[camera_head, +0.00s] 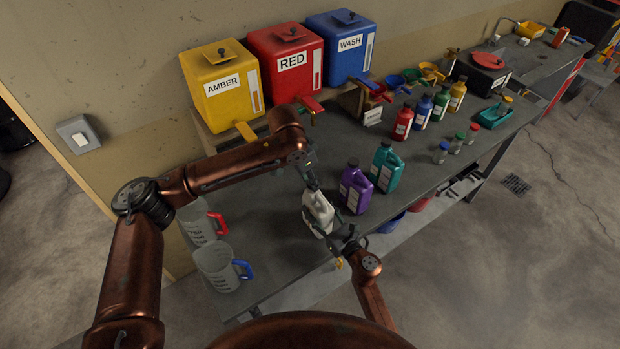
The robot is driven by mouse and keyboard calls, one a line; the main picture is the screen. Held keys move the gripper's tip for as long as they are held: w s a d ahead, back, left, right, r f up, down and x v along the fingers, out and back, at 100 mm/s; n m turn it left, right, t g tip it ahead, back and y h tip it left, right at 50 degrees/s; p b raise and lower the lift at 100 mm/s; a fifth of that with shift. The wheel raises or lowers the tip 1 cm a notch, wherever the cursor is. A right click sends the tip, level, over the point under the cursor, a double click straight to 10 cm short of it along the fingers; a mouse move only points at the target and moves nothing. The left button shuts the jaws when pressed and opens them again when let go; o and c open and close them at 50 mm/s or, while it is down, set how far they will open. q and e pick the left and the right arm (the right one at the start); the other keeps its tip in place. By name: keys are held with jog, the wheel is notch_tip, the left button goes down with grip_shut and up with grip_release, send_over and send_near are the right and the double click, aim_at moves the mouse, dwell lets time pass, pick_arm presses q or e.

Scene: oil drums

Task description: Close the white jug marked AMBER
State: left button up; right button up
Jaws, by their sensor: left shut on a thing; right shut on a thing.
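The white jug (318,214) stands at the front edge of the grey bench, left of the purple jug; its AMBER marking cannot be read from here. My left gripper (313,186) comes down from above onto the jug's top. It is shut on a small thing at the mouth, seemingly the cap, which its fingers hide. Whether the cap is seated cannot be told. My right gripper (338,240) is shut on the jug's near lower side, from the front.
Purple (355,188) and teal (386,168) jugs stand close on the right. Two clear measuring pitchers (215,268) stand at the left bench end. Yellow AMBER (221,86), red RED (285,62) and blue WASH (341,47) drums stand behind. Small bottles stand farther right.

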pick_arm(q)
jog(key=shift+f, duration=0.3)
